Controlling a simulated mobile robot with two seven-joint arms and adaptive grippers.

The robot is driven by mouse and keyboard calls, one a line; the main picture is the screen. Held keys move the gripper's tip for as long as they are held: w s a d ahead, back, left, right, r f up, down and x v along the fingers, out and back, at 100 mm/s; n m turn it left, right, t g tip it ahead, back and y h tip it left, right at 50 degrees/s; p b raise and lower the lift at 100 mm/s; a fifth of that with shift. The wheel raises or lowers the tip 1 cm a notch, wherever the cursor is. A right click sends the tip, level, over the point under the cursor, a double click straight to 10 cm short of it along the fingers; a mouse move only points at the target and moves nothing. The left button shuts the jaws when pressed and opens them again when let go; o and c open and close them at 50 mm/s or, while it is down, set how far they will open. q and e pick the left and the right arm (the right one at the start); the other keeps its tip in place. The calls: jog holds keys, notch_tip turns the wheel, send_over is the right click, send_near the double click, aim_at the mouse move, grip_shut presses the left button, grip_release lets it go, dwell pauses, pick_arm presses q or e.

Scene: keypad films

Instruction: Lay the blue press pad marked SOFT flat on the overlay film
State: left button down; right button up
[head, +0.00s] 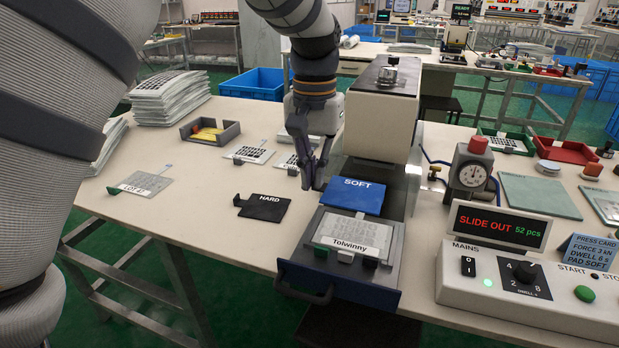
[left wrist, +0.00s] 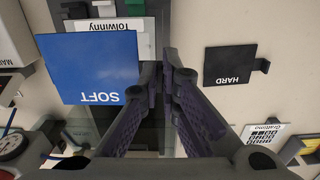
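The blue press pad marked SOFT (head: 357,195) is held level in the air behind the overlay film. It also shows in the left wrist view (left wrist: 95,65), close to the camera. My left gripper (head: 318,186) is shut at the pad's left edge; in the left wrist view its fingertips (left wrist: 163,68) meet beside the pad, hiding the gripped part. The overlay film (head: 352,233), labelled Tolwinny, lies on the pulled-out press slide (head: 375,292). Part of its label shows beyond the pad in the left wrist view (left wrist: 112,25). My right gripper is not in view.
The press head (head: 380,120) stands behind the slide. A black HARD pad (head: 264,207) lies on the table to the left. The control box (head: 520,295) and dial gauge (head: 470,175) stand to the right. The display reads SLIDE OUT; a card reads PAD SOFT.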

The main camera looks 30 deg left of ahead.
aim_at(317, 231)
pick_arm(q)
jog(key=shift+w+d, duration=0.15)
jog(key=shift+d, duration=0.25)
jog(key=shift+f, duration=0.1)
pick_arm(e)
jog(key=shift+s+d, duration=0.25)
pick_arm(q)
jog(key=shift+w+a, duration=0.1)
jog(key=shift+a, duration=0.1)
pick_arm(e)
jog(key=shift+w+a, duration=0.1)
pick_arm(q)
jog(key=shift+f, duration=4.1)
jog(key=shift+f, duration=0.45)
jog(key=c, duration=1.7)
grip_release()
